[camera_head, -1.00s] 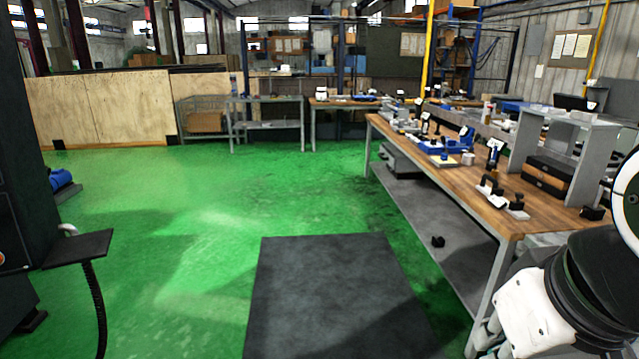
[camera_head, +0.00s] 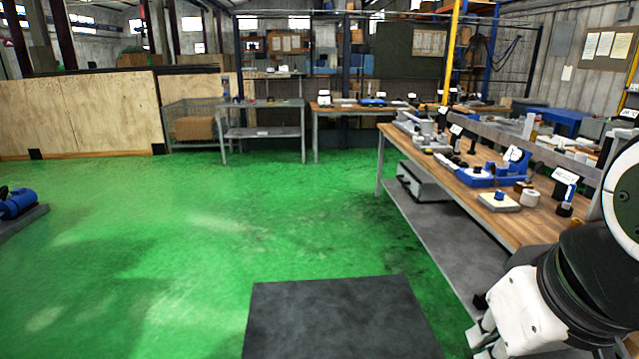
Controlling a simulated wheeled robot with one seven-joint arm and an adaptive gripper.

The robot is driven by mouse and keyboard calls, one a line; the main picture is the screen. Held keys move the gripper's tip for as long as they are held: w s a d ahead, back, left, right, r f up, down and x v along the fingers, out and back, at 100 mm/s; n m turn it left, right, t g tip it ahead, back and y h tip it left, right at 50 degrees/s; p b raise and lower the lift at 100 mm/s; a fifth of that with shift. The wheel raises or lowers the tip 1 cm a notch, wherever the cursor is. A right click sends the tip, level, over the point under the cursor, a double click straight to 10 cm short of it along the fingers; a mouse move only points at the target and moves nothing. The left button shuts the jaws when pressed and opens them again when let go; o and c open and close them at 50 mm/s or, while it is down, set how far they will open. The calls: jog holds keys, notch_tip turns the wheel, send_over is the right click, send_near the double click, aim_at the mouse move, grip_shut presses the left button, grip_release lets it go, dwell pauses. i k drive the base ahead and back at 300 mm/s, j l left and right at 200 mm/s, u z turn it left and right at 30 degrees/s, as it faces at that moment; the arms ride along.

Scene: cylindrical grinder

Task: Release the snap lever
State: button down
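No snap lever can be made out in the head view. Part of my arm, white and black, fills the lower right corner. A blue fixture (camera_head: 475,178) sits near the bench's middle.
A dark mat (camera_head: 340,318) lies on the green floor (camera_head: 220,220) just ahead. A blue motor-like object (camera_head: 17,203) is at the left edge. Metal tables (camera_head: 264,131) and a wooden partition (camera_head: 80,115) stand at the back. The floor between is clear.

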aim_at(493, 166)
jog(key=i+z, duration=0.2)
jog(key=i, duration=0.4)
jog(key=i+j+z, duration=0.15)
jog(key=i, duration=0.45)
jog(key=i+j+z, duration=0.2)
jog(key=i, duration=0.35)
jog(key=i+l+z, duration=0.1)
jog(key=i+z, duration=0.7)
jog(key=i+u, duration=0.2)
jog(key=k+j, duration=0.05)
jog(key=k, duration=0.05)
